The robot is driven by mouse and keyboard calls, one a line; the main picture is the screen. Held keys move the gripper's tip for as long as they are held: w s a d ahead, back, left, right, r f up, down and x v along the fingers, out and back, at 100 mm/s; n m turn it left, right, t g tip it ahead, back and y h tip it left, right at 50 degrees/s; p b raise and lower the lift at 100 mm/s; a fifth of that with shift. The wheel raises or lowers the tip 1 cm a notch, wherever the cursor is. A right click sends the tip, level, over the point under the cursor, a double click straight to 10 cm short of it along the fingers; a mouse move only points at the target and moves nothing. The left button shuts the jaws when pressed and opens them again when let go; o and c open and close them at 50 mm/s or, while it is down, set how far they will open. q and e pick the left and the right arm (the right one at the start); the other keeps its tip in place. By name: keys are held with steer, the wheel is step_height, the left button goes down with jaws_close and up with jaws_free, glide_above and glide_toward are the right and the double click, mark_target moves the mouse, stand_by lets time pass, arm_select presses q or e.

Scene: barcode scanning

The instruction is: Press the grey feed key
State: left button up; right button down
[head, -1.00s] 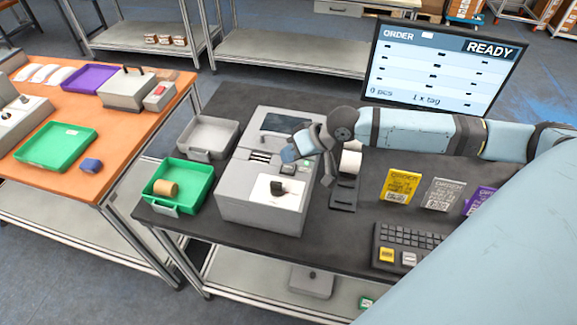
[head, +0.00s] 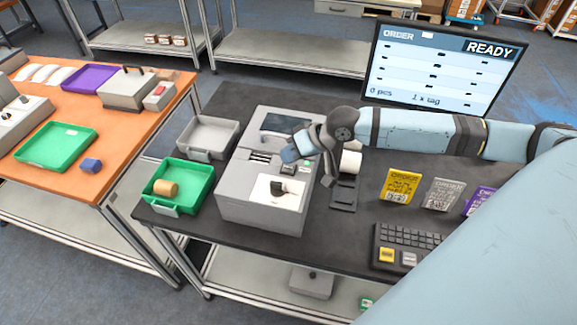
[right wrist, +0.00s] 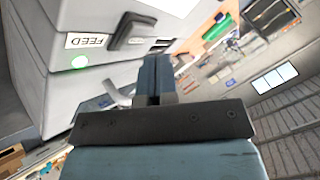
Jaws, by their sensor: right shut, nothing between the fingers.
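The label printer (head: 262,180) is a light grey box on the dark table, with a dark window and a white patch on top. In the right wrist view, a dark grey key (right wrist: 130,31) stands out from the casing beside a white FEED label (right wrist: 84,41) and a lit green lamp (right wrist: 79,62). My right gripper (head: 288,169) is low over the printer's top; its shut, empty blue-grey fingers also show in the right wrist view (right wrist: 155,68). There the tips appear below and right of the key; I cannot tell the depth gap. My left gripper is out of view.
A green tray (head: 201,194) holding a tan roll and a grey tray (head: 232,138) stand left of the printer. The monitor (head: 440,66) reads READY.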

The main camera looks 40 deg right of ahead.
steer(key=shift+f, duration=0.1)
stand_by(0.3)
steer(key=shift+f+p, duration=0.25)
steer(key=shift+p, duration=0.05)
steer(key=shift+f, duration=0.5)
stand_by(0.7)
steer(key=shift+r+p, duration=0.85)
steer(key=shift+p, duration=0.2)
steer(key=shift+r, duration=0.15)
